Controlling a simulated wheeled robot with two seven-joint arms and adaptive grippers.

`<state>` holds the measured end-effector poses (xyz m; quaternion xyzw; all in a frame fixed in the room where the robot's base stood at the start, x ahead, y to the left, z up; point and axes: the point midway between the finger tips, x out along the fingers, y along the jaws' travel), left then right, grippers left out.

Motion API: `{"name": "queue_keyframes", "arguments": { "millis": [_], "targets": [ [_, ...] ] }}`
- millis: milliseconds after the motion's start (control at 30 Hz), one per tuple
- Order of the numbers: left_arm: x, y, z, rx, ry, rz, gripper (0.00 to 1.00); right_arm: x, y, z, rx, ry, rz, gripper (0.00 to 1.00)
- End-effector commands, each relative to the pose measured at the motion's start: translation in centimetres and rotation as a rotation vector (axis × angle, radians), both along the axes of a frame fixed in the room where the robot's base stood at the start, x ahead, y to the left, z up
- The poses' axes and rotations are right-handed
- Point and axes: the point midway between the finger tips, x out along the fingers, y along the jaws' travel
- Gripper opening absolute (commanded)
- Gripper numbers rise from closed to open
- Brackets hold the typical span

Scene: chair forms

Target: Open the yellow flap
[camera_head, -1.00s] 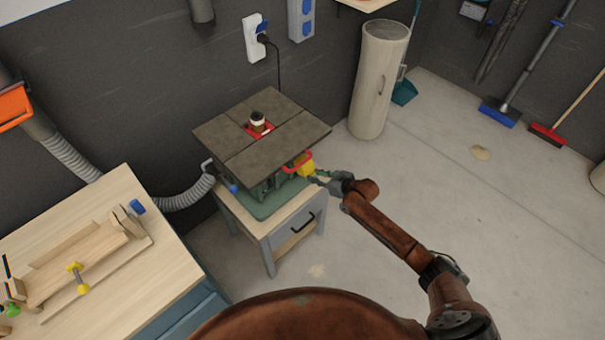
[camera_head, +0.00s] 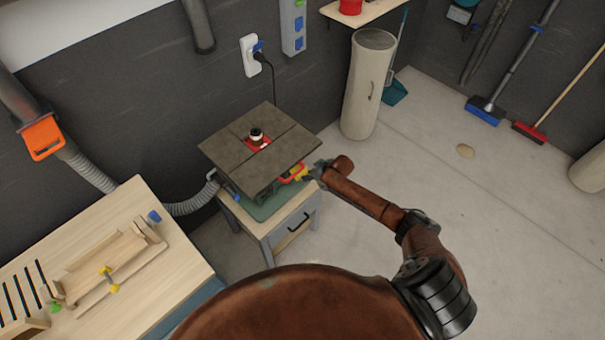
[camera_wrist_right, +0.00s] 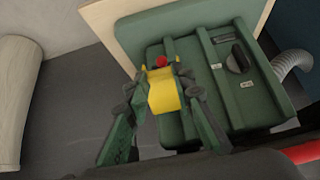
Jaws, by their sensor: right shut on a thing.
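The yellow flap (camera_head: 301,174) is on the side of the green-bodied router table (camera_head: 262,150), just under the right edge of its dark top. It is partly hidden in the head view. In the right wrist view the flap (camera_wrist_right: 163,92) shows as a curved yellow piece on the green housing, with a red button (camera_wrist_right: 161,61) at its end. My right gripper (camera_head: 312,172) is at the flap. In the right wrist view its green fingers (camera_wrist_right: 158,98) stand on both sides of the flap and are closed on it. My left gripper is not in view.
A wooden workbench (camera_head: 170,265) with a clamped jig is at the left. A grey hose (camera_head: 190,205) runs behind. A beige cylinder (camera_head: 366,90) stands right of the machine. The floor on the right is mostly clear.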

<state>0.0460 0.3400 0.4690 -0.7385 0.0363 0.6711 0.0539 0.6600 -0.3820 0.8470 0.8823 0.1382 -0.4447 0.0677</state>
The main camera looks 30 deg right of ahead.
Motion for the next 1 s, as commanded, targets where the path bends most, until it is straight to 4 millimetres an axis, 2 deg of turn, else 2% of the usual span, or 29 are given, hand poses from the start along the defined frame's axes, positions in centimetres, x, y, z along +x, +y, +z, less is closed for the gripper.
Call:
{"name": "queue_keyframes", "arguments": {
  "millis": [33,300,933,967,1000],
  "targets": [
    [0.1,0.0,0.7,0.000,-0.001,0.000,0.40,0.8,-0.2,1.6,0.001,-0.021,-0.003,0.00],
    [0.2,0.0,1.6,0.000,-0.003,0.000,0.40,1.8,0.0,3.0,0.003,-0.029,-0.004,0.00],
    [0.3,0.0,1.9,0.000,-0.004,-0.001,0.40,2.1,0.1,3.4,0.003,-0.030,-0.003,0.00],
    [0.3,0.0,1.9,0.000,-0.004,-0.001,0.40,2.1,0.1,3.4,0.003,-0.030,-0.003,0.23],
    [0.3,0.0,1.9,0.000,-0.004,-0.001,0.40,2.1,0.1,3.4,0.003,-0.030,-0.003,0.26]
  ]
}}
